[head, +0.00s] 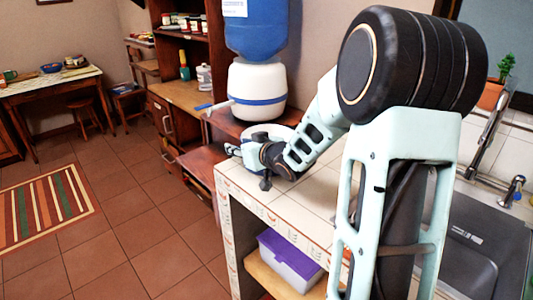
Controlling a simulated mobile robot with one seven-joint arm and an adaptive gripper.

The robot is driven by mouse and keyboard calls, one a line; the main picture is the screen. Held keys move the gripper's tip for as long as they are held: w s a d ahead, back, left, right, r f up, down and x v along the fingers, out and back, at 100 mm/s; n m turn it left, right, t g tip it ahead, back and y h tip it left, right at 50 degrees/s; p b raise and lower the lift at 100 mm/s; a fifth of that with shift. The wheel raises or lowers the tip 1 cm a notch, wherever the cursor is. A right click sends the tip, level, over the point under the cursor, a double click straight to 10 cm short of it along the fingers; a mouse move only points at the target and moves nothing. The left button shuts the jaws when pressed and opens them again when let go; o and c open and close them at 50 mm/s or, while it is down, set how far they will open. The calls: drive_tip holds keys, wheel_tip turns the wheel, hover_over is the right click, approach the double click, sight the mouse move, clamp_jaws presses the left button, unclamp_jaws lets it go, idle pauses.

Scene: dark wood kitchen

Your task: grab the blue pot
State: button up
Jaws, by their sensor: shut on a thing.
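My gripper (236,150) is at the pot's left front edge, shut on the pot. The exact contact of the fingers is small and partly hidden. I cannot tell whether the pot is lifted or rests on the surface.
A blue water bottle (256,28) sits on a white dispenser (257,90) behind the pot. The sink (470,240) and faucet (487,140) are on the right. A purple-lidded box (290,262) is on the shelf below the counter. The tiled floor at left is open.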

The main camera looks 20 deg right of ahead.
drive_tip(key=shift+s+d+f, duration=0.1)
drive_tip(key=shift+s+f, duration=0.05)
drive_tip(key=shift+f, duration=0.1)
clamp_jaws()
drive_tip(key=shift+r, duration=0.1)
drive_tip(key=shift+r, duration=0.1)
